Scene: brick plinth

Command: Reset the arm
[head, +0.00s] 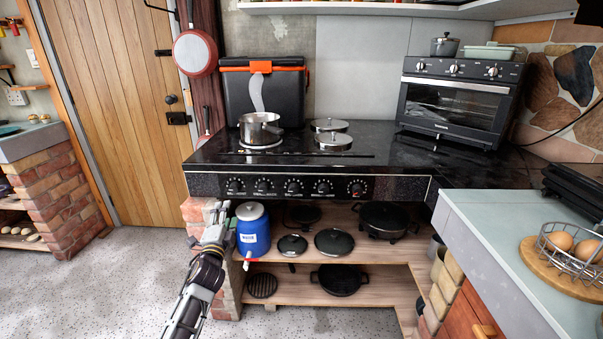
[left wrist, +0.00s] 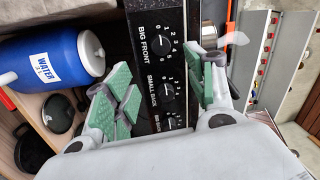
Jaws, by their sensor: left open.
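My left gripper (head: 220,215) is raised in front of the stove's left end, beside the blue water jug. In the left wrist view its green-padded fingers (left wrist: 165,90) are spread apart with nothing between them. Behind them is the black knob panel (left wrist: 160,60) with white lettering. The panel also shows in the head view (head: 295,187), above and to the right of the gripper. My right gripper is in neither view.
A blue water jug (head: 253,232) stands on the wooden shelf (head: 290,284) under the stove, with several pans and lids. A pot (head: 260,128) sits on the cooktop. A counter (head: 500,245) juts out at right. The floor (head: 95,285) at left is clear.

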